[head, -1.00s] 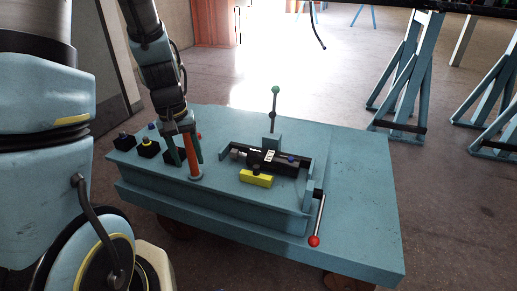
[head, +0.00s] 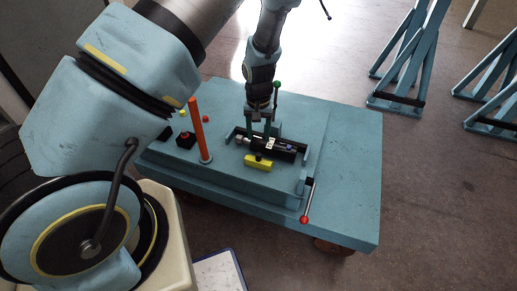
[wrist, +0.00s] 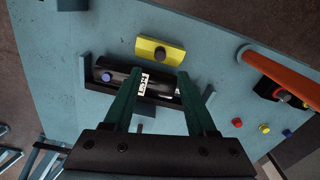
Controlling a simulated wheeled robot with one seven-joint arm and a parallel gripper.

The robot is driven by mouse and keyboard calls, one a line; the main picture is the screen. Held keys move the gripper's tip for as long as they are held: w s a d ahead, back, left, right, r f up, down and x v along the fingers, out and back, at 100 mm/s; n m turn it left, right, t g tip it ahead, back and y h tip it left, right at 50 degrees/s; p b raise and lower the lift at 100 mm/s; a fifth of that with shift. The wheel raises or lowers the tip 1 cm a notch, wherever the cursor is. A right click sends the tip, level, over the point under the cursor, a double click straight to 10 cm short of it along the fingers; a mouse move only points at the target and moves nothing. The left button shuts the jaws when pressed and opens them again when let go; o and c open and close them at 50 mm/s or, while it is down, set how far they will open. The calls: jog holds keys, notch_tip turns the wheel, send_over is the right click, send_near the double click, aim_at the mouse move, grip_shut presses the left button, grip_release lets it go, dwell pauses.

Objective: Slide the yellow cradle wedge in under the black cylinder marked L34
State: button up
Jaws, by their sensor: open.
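The black cylinder (head: 283,147) lies in a low bracket on the blue-green bench. In the wrist view the cylinder (wrist: 112,76) bears a white label whose print I cannot read surely. The yellow cradle wedge (head: 258,162) sits on the bench just in front of the cylinder, apart from it, with a dark knob on top; it also shows in the wrist view (wrist: 147,50). My gripper (head: 260,135) is above the cylinder, pointing down, its two green fingers apart. In the wrist view the open gripper (wrist: 158,72) has nothing between its fingers; they hide parts of the cylinder and bracket.
An orange post (head: 198,130) stands left of the bracket, near black blocks with coloured knobs (head: 186,141). A green-knobbed lever (head: 277,95) rises behind the cylinder. A red-balled lever (head: 309,205) hangs at the front right. The bench top (head: 345,165) is clear to the right.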

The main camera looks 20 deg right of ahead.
aim_at(259, 154)
notch_tip(259, 154, down, 9)
jog(key=shift+r, duration=0.1)
jog(key=shift+c, duration=0.2)
grip_shut()
dwell(0.5)
dwell(0.9)
